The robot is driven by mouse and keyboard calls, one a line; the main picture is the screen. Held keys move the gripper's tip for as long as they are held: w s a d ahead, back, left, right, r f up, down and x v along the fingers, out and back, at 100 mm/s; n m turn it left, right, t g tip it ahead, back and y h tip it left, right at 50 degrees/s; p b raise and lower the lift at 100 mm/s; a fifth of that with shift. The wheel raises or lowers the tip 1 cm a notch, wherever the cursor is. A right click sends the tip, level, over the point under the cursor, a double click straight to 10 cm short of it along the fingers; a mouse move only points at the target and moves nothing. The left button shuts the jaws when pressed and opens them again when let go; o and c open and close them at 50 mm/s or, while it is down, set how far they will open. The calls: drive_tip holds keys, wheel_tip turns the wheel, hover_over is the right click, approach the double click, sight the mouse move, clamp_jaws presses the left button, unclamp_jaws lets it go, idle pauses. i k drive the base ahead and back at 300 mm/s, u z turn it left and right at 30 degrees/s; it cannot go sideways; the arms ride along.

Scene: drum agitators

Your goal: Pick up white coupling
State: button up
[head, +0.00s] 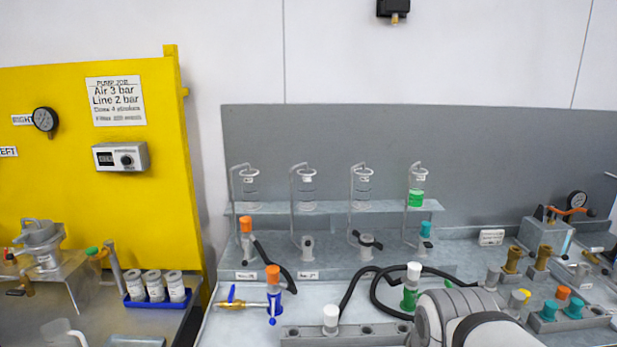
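Another white-topped piece, a white cap (413,271) on a green body (410,295), stands farther back and to the right. I cannot tell for sure which one is the task's coupling. A grey rounded part of my arm fills the lower right and hides part of the bench and rack. My gripper is not in view.
Black hoses (375,281) loop behind the rack. Orange and teal caps (562,305) crowd the right. A glass-vessel shelf (330,207) stands behind.

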sight(415, 268)
drive_tip(key=z, duration=0.05)
drive_tip(key=i, duration=0.95)
drive_tip(key=u, duration=0.1)
